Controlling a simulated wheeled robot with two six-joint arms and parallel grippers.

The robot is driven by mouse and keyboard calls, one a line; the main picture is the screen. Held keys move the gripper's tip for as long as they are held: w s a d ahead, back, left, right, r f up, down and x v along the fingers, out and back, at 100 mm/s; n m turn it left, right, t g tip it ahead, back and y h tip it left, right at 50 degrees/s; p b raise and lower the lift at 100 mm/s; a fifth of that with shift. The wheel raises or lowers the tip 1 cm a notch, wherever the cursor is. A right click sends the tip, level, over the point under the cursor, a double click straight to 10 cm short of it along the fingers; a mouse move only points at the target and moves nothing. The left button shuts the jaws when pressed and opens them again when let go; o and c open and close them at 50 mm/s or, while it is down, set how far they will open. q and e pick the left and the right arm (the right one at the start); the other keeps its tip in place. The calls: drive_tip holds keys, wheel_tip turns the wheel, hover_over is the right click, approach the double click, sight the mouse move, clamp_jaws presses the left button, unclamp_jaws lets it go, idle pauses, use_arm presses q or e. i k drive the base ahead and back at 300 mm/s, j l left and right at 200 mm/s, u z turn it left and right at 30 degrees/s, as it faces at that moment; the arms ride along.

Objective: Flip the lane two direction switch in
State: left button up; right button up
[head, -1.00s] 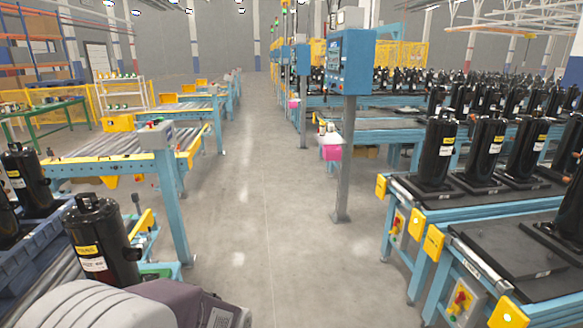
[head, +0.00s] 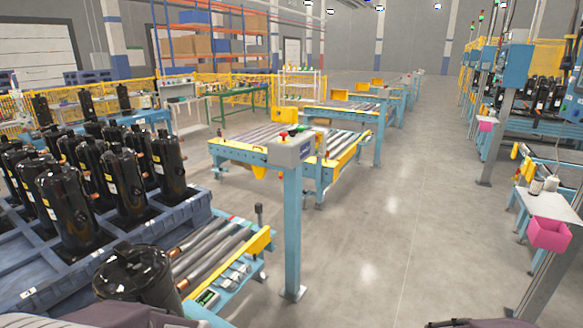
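A grey control box (head: 291,149) sits on top of a blue post beside the roller lanes, near the middle of the head view. A red button and a small green part show on its top. A direction switch is too small to make out, and I cannot tell which lane the box belongs to. A roller conveyor (head: 245,150) with yellow end pieces runs behind the box. A nearer, lower roller section (head: 215,250) lies left of the post. Neither of my grippers shows in the head view.
A blue pallet (head: 180,222) holding several black compressors stands at the left. One black compressor (head: 138,278) is close at the bottom left. Open grey floor (head: 400,230) lies right of the post. A pink bin (head: 548,235) is at the right.

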sight(292, 132)
drive_tip(key=i+l+u, duration=0.1)
drive_tip(key=i+l+z, duration=0.1)
drive_tip(key=i+z, duration=0.25)
drive_tip(key=i, duration=0.25)
drive_tip(key=i+z, duration=0.3)
drive_tip(key=i, duration=0.25)
drive_tip(key=i+j+z, duration=0.35)
drive_tip(key=i, duration=0.2)
drive_tip(key=l, duration=0.1)
